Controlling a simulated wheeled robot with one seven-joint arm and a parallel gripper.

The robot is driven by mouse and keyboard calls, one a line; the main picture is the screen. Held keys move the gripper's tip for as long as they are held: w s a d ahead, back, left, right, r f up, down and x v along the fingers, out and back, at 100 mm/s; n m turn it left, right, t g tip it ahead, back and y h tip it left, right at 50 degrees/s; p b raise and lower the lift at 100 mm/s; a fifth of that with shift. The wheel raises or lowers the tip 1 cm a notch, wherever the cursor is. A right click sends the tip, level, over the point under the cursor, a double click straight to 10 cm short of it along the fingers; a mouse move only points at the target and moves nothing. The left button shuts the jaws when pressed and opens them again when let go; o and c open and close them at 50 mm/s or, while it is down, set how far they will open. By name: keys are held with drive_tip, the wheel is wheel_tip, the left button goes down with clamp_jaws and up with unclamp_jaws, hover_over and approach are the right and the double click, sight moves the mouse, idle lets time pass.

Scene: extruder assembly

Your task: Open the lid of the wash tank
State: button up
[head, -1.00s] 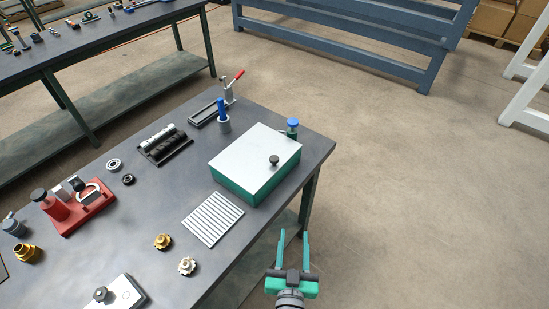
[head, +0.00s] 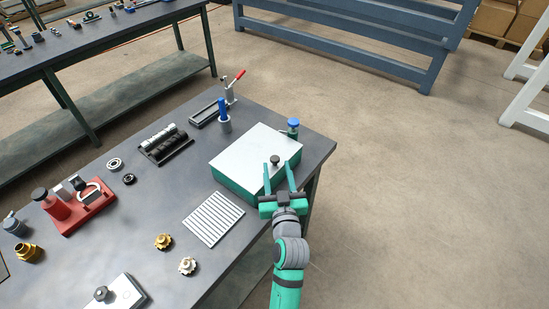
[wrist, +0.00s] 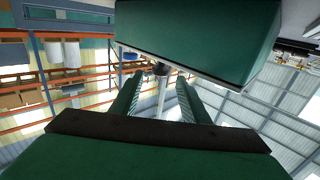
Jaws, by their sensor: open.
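The wash tank is a green box (head: 233,183) with a flat pale lid (head: 245,150) lying shut on it, at the right end of the dark table. In the wrist view the green tank wall (wrist: 205,35) fills the top, and the dark knob (wrist: 160,69) shows just past the gap between my fingers (wrist: 158,82). I see no contact with the knob.
A blue-capped bottle (head: 293,127) stands close behind the tank, and a blue-handled tool in a holder (head: 224,118) stands at its back left. A ribbed pale plate (head: 213,219) lies in front. The floor right of the table is clear.

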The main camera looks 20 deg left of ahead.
sight(276, 161)
drive_tip(key=x, duration=0.4)
drive_tip(key=shift+d, duration=0.1)
drive_tip(key=shift+w+a, duration=0.4)
drive_tip(key=shift+w, duration=0.15)
drive_tip(key=shift+c, duration=0.4)
clamp_jaws()
